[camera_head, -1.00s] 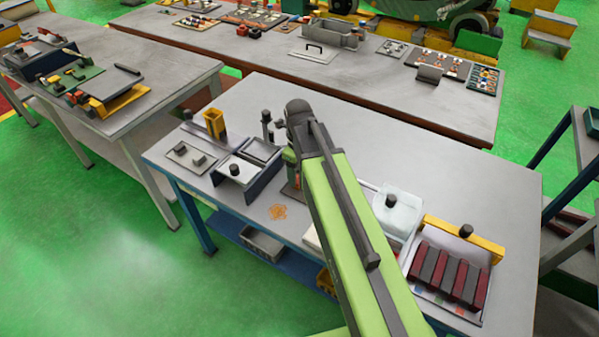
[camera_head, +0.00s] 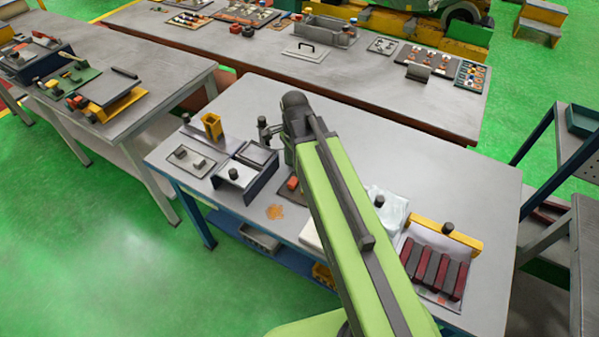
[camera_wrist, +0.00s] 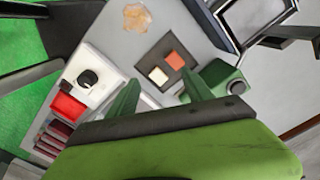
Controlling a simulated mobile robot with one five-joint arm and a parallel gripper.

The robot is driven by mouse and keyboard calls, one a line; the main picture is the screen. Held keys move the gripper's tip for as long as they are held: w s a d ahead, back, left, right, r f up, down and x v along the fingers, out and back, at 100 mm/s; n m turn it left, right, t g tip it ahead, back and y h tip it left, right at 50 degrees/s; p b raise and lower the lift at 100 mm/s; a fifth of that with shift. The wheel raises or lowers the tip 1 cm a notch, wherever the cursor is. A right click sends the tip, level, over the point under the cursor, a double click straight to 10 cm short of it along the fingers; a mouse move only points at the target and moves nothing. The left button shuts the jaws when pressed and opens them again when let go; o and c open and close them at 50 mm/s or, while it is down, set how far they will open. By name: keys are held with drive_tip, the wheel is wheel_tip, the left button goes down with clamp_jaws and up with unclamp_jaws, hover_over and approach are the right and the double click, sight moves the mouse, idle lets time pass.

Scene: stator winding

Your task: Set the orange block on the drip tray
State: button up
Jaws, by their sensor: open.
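The orange block (camera_wrist: 174,60) lies on a dark square plate (camera_wrist: 184,72), beside a cream-white block (camera_wrist: 158,75). A sliver of the orange block (camera_head: 293,183) shows left of my arm in the head view. My gripper (camera_wrist: 160,93) is open and empty, its green fingers spread apart. In the wrist picture the block appears beyond the fingertips, between them and apart from them. My arm hides the gripper in the head view. A dark-framed grey tray (camera_wrist: 243,18) lies near the plate; I cannot tell whether it is the drip tray.
A green fixture (camera_wrist: 216,78) with a dark knob stands close to the right finger. A white box (camera_head: 391,212) with a black knob and red and dark bars (camera_head: 434,270) stand right of my arm. An orange-brown stain (camera_head: 275,212) marks the bench front. The bench's back right is clear.

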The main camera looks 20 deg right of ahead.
drive_tip(key=s+n, duration=0.1)
drive_tip(key=n, duration=0.4)
drive_tip(key=s+n, duration=0.1)
drive_tip(key=n, duration=0.4)
drive_tip(key=s+n, duration=0.2)
drive_tip(key=n, duration=0.3)
drive_tip(key=shift+s+d, duration=0.1)
drive_tip(key=shift+d, duration=0.15)
drive_tip(key=shift+s, duration=0.1)
